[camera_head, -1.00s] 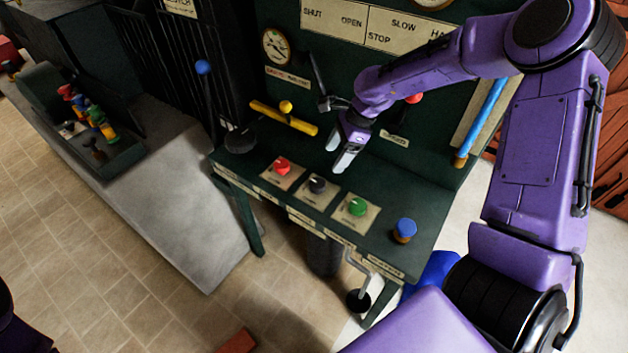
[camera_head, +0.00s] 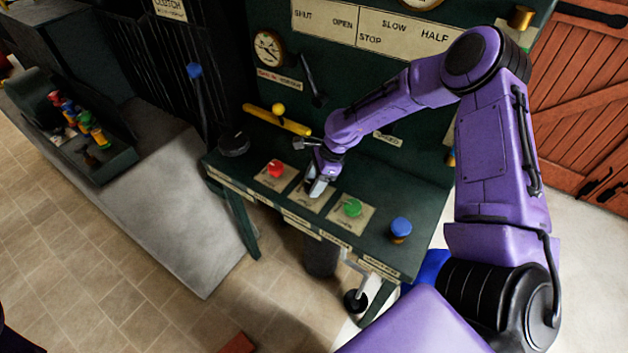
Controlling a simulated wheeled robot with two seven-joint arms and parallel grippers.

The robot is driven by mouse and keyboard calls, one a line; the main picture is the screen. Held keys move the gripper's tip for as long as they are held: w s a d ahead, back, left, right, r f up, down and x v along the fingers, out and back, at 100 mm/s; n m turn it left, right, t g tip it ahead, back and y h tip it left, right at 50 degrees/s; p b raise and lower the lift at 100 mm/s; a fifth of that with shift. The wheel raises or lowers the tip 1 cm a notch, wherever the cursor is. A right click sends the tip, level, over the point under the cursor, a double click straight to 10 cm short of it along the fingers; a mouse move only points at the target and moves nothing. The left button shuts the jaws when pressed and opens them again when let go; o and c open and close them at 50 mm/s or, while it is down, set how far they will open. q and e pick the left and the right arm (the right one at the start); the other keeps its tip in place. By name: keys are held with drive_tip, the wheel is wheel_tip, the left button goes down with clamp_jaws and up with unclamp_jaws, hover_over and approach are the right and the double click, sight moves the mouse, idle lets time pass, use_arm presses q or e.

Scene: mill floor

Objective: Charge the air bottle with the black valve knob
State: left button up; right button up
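The red knob (camera_head: 275,169) is on the plate to the left, and the green knob (camera_head: 352,208) on the plate to the right. My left gripper is out of view.
A blue knob (camera_head: 400,228) stands at the bench's right end. A yellow bar lever (camera_head: 278,121), a blue-tipped lever (camera_head: 195,72) and a gauge (camera_head: 268,48) are behind and left. A bin of coloured parts (camera_head: 108,158) sits on the grey block at left.

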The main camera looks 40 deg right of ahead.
drive_tip(key=c, duration=0.5)
drive_tip(key=shift+c, duration=0.2)
drive_tip(key=n+g+p, duration=0.1)
drive_tip(key=n, duration=0.1)
drive_tip(key=shift+w+r+n+p, duration=0.1)
drive_tip(key=shift+n+p, duration=0.25)
drive_tip(key=shift+n, duration=0.05)
drive_tip(key=n+g+p, duration=0.1)
drive_tip(key=n, duration=0.2)
drive_tip(key=shift+w+n, duration=0.1)
drive_tip(key=shift+n, duration=0.2)
drive_tip(key=n+g, duration=0.2)
drive_tip(key=n, duration=0.2)
drive_tip(key=shift+w+n, duration=0.1)
drive_tip(key=shift+n, duration=0.2)
drive_tip(key=n+g+h, duration=0.1)
drive_tip(key=n, duration=0.1)
drive_tip(key=n+h, duration=0.1)
drive_tip(key=n, duration=0.2)
drive_tip(key=shift+a+n+g, duration=0.2)
drive_tip(key=shift+n+g, duration=0.1)
drive_tip(key=shift+g, duration=0.1)
drive_tip(key=shift+n, duration=0.3)
